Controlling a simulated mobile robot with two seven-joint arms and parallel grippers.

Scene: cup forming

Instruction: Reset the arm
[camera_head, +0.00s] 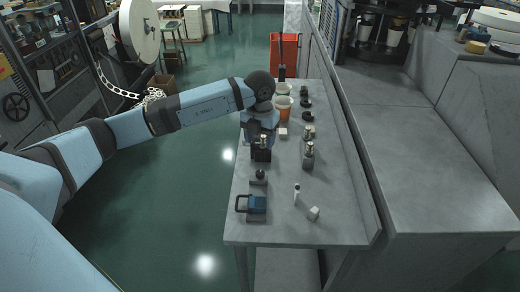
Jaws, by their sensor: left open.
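My right gripper is not in view.
A grey machine (430,150) stands along the right. Green floor is open at left.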

